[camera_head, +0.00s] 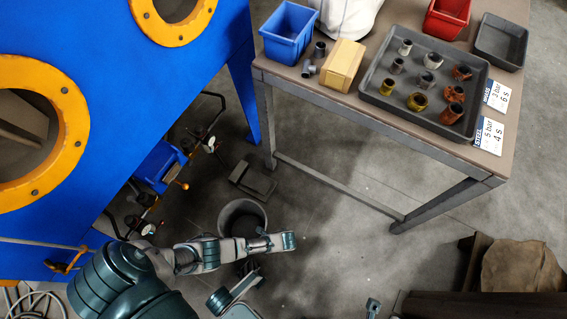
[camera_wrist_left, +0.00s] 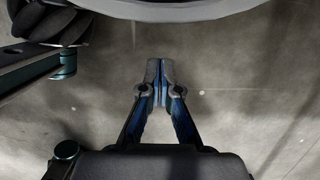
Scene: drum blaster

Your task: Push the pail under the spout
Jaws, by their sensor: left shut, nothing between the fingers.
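The pail (camera_head: 242,217) is a grey round bucket standing upright on the concrete floor, open at the top. My left arm crosses in front of its near side and hides its lower part. In the left wrist view the pail's pale curved edge (camera_wrist_left: 180,11) runs along the top. My left gripper (camera_wrist_left: 160,66) is shut and empty, its fingertips a little short of that edge with floor showing between. A blue chute-like part (camera_head: 160,166) hangs under the blue cabinet, left of the pail. I cannot tell whether it is the spout. My right gripper is not seen.
The blue cabinet (camera_head: 100,108) with orange-ringed ports fills the left. Pipes and valves (camera_head: 205,143) sit beneath it. A workbench (camera_head: 350,113) stands at the back right. Floor right of the pail is clear.

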